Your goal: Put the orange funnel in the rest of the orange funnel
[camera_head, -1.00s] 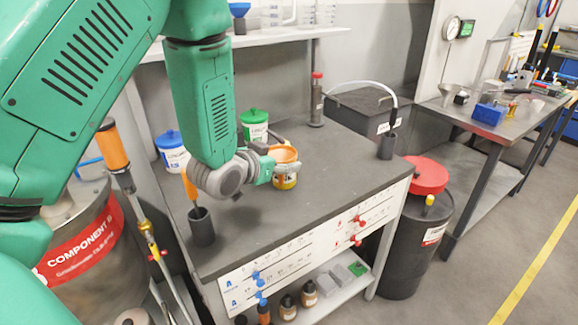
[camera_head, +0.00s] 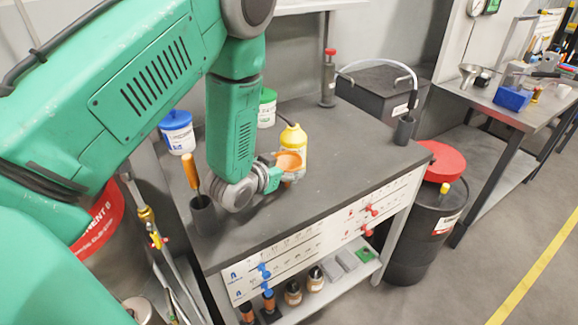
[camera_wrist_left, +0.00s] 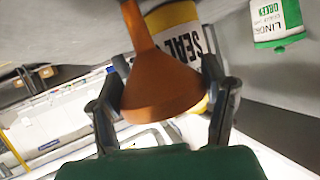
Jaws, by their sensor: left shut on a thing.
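The orange funnel (camera_head: 289,160) is between the fingers of my left gripper (camera_head: 277,168), above the dark workbench top (camera_head: 320,185). In the left wrist view the funnel (camera_wrist_left: 160,85) has its wide mouth toward the gripper and its narrow stem pointing away. The fingers of my left gripper (camera_wrist_left: 163,112) are closed on the sides of the cone. A yellow bottle (camera_head: 298,135) stands just behind the funnel in the head view. I cannot clearly make out a rest for the funnel. My right gripper is not in view.
A black holder (camera_head: 203,217) with an orange-handled tool stands at the bench's left. Blue-lidded (camera_head: 178,135) and green-lidded (camera_head: 267,110) tubs stand behind. The bench's middle right is clear.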

